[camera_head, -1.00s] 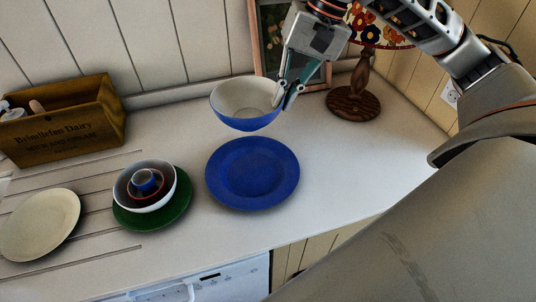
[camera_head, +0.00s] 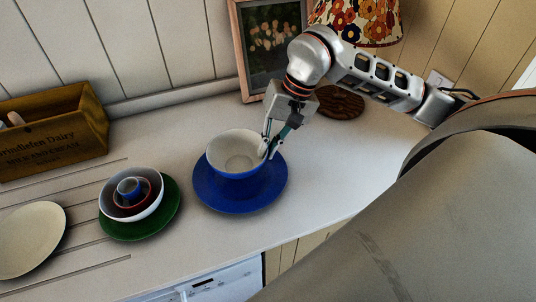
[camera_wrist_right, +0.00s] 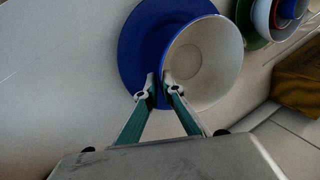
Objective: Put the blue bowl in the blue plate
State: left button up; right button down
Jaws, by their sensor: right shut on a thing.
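The blue bowl (camera_head: 237,155), white inside and blue outside, is over the blue plate (camera_head: 262,193) on the counter. I cannot tell whether its base touches the plate. My right gripper (camera_head: 268,151) is shut on the bowl's right rim. In the right wrist view the fingertips (camera_wrist_right: 159,90) pinch the rim of the bowl (camera_wrist_right: 204,62), with the blue plate (camera_wrist_right: 137,40) behind it. My left gripper is not in view.
A green plate (camera_head: 168,217) with nested bowls (camera_head: 131,194) stands to the left, and a cream plate (camera_head: 30,240) lies farther left. A wooden box (camera_head: 52,130), a picture frame (camera_head: 240,50) and a lamp (camera_head: 340,102) stand at the back. The counter's right side is clear.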

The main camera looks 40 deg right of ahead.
jog(key=shift+f, duration=1.4)
jog(key=shift+f, duration=0.3)
jog(key=c, duration=2.2)
grip_release()
jog(key=shift+r, duration=0.35)
jog(key=b+v, duration=0.1)
jog(key=v, duration=1.1)
jog(key=shift+s, duration=0.1)
jog(key=shift+f, duration=0.1)
